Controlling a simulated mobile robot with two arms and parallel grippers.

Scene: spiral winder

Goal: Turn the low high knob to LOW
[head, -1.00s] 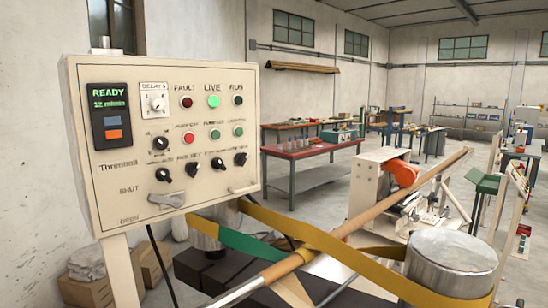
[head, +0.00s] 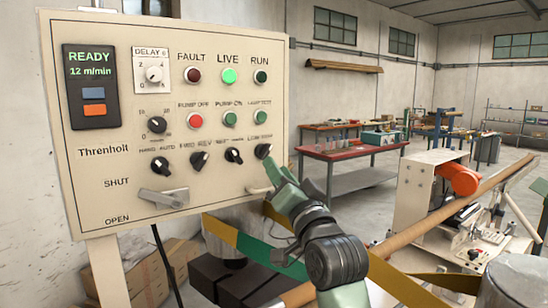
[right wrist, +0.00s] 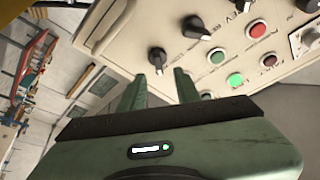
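The low high knob (head: 263,151) is a small black knob with a pale pointer line, at the right end of the panel's bottom knob row. Its label is partly legible. My right gripper (head: 272,170) is just below and in front of it, apparently near the panel face. In the right wrist view the gripper (right wrist: 159,77) is open, with its two green fingers apart. The black knob (right wrist: 158,58) shows just past the fingertips, in line with the gap. Contact cannot be told. My left gripper is not in view.
The cream control panel (head: 100,165) carries several neighbouring knobs, including a black one (head: 233,155) close to the left. A pale handle (head: 258,191) sticks out below the low high knob. Yellow and green strap (head: 235,243) and a roller lie below the panel.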

